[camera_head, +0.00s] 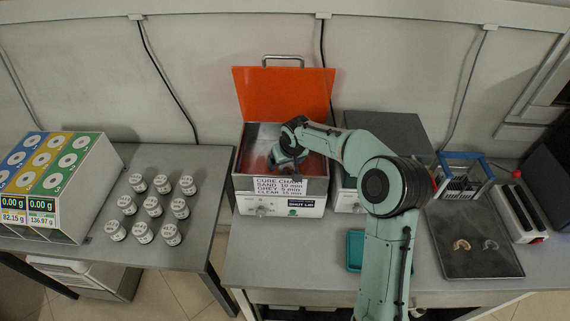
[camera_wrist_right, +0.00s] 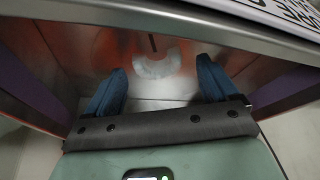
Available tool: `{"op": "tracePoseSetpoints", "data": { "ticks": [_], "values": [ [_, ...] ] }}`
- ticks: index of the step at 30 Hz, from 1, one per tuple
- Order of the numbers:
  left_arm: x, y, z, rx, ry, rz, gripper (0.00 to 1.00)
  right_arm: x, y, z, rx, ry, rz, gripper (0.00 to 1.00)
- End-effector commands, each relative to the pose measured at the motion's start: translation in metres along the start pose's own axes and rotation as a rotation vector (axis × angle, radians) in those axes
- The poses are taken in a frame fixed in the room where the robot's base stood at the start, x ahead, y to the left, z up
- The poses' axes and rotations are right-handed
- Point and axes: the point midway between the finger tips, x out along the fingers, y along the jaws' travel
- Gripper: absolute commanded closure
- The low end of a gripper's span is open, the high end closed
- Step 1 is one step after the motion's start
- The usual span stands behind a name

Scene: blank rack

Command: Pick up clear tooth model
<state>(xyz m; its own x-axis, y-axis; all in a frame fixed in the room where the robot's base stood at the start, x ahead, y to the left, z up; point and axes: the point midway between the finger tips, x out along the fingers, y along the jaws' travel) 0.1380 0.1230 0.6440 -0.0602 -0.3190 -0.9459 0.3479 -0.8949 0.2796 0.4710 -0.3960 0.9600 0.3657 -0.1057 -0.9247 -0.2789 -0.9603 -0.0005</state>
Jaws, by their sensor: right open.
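A pale, clear arch-shaped tooth model (camera_wrist_right: 155,67) lies on the metal floor of the open cure chamber (camera_head: 241,183). It shows in the right wrist view, just ahead of and between my fingertips. My right gripper (camera_head: 284,162) reaches down into the chamber. In the right wrist view its two blue fingers (camera_wrist_right: 160,72) are spread apart, one on each side of the model, with nothing held. In the head view my gripper and arm hide the model in the chamber. My left gripper is not in view.
The chamber's metal walls are close around my gripper, and its orange lid (camera_head: 270,95) stands open behind. A dark tray (camera_head: 478,265) at right holds a tan tooth model (camera_head: 461,244) and a greyish one (camera_head: 490,244). Several white jars (camera_head: 153,206) stand on the left table.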

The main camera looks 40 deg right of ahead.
Motion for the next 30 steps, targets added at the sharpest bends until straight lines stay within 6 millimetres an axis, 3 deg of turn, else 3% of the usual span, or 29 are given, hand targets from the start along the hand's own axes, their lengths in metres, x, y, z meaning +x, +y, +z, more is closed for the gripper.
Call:
{"op": "tracePoseSetpoints", "data": {
  "ticks": [7, 8, 12, 13, 15, 24, 30],
  "values": [
    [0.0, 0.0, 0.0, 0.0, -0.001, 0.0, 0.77, 0.003, 0.0, 0.0, 0.001, 0.001, 0.0, 0.13],
    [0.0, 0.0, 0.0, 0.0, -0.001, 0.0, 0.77, 0.003, 0.0, 0.0, 0.001, 0.001, 0.0, 0.19],
    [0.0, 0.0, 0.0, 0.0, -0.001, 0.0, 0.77, 0.002, 0.0, 0.0, 0.001, 0.001, 0.0, 0.65],
    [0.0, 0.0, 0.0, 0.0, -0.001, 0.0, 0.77, 0.002, 0.0, 0.0, 0.001, 0.001, 0.0, 0.72],
    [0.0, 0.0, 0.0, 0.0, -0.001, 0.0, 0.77, 0.002, 0.0, 0.0, 0.001, 0.001, 0.0, 0.77],
    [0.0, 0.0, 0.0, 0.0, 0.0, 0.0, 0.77, -0.001, 0.0, -0.001, 0.0, 0.002, 0.0, 0.77],
    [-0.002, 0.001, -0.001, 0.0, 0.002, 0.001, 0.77, -0.019, 0.0, -0.009, 0.002, 0.005, 0.001, 0.77]
  ]
}}
